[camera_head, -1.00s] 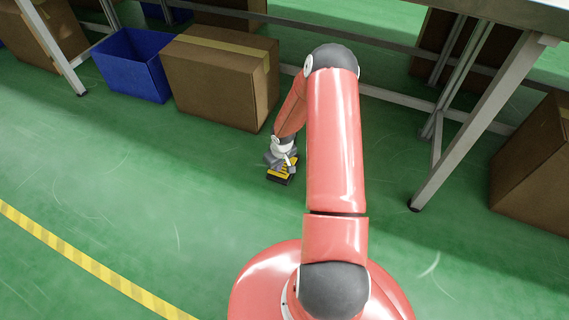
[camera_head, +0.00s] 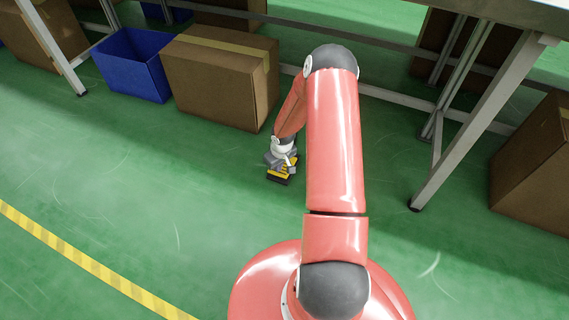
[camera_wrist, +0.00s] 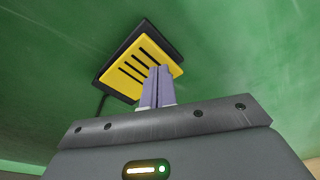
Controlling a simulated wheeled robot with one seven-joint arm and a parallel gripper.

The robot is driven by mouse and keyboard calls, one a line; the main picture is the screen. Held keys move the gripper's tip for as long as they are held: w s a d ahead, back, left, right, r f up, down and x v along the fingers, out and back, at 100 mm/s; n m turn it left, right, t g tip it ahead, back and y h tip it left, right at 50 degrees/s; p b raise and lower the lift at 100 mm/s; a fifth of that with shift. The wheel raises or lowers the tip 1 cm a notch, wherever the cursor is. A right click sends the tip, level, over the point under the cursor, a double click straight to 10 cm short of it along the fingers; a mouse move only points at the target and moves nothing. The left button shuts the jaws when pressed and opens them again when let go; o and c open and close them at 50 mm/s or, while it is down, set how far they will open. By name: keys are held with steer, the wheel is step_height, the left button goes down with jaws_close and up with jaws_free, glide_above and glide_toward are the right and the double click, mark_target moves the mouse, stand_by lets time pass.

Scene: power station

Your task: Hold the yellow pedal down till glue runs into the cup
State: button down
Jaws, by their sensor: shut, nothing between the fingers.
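The yellow pedal (camera_wrist: 128,73) has dark slots and sits on a black base on the green floor. It also shows small in the head view (camera_head: 280,175), partly covered by my gripper. My gripper (camera_wrist: 160,70) is shut and empty, its fingertips over the right part of the pedal's yellow plate. In the head view my gripper (camera_head: 284,163) points down at the pedal from above. I cannot tell for sure whether the tips touch the plate. No cup and no glue show in these frames.
A cardboard box (camera_head: 220,75) and a blue bin (camera_head: 133,65) stand behind the pedal under the bench. A bench leg (camera_head: 470,115) and another box (camera_head: 538,165) are at the right. The floor at the left is clear up to a yellow striped line (camera_head: 80,258).

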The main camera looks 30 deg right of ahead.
steer(key=shift+f+b, duration=0.4)
steer(key=shift+f, duration=1.05)
steer(key=shift+r, duration=0.1)
stand_by(1.4)
steer(key=shift+r+p, duration=2.85)
steer(key=shift+r, duration=1.15)
